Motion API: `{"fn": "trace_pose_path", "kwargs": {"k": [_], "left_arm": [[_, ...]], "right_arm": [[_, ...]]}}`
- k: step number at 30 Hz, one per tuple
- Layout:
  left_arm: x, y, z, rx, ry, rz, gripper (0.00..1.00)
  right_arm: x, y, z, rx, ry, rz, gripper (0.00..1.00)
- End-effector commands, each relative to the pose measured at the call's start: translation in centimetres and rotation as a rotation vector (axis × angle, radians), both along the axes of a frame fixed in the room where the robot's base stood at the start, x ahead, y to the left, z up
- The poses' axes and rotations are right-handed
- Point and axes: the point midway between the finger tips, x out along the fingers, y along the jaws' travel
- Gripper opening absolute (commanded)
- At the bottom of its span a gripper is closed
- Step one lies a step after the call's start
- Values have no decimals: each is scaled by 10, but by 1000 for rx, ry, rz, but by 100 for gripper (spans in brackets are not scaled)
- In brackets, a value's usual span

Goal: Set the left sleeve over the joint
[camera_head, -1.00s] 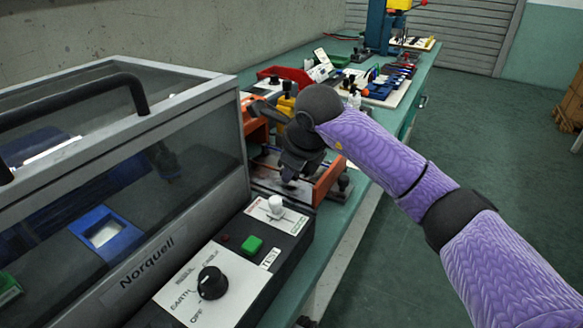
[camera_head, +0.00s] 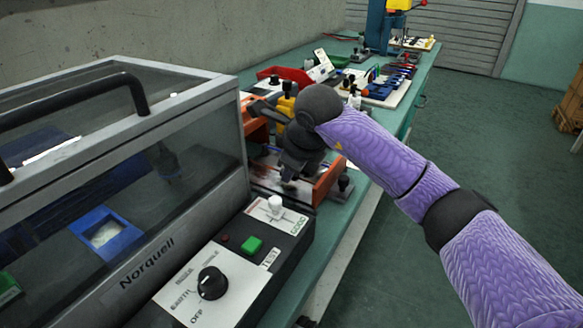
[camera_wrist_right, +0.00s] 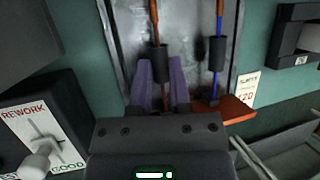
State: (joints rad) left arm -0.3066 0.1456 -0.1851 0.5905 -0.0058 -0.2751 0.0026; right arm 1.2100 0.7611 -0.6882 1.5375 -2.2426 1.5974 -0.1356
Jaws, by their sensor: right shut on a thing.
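In the wrist view a dark left sleeve (camera_wrist_right: 159,58) sits around an orange-brown wire (camera_wrist_right: 154,14), between the tips of my right gripper (camera_wrist_right: 161,72). The purple fingers are closed in on the sleeve from both sides. I cannot make out the left wire's joint. In the head view my right gripper (camera_head: 290,180) reaches down into the orange-sided fixture, and its dark wrist hides the sleeves. My left gripper is not in view.
A red bin (camera_head: 285,74) and tool trays (camera_head: 385,90) lie farther along the green bench (camera_head: 415,75). An orange ledge (camera_wrist_right: 225,110) is right of my fingers.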

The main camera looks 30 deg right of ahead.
Motion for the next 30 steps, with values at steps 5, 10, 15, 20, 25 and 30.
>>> {"fn": "trace_pose_path", "kwargs": {"k": [5,10,15,20,25,30], "left_arm": [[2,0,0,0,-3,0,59],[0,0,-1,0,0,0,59],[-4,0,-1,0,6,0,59],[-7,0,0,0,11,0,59],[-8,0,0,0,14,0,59],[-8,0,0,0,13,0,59]], "right_arm": [[0,0,0,0,1,0,0],[14,8,-1,8,2,-3,0],[37,22,-1,6,1,-3,0],[43,25,0,-1,0,-2,0],[43,25,0,0,-1,-1,0],[42,25,0,0,-1,-1,53]]}}
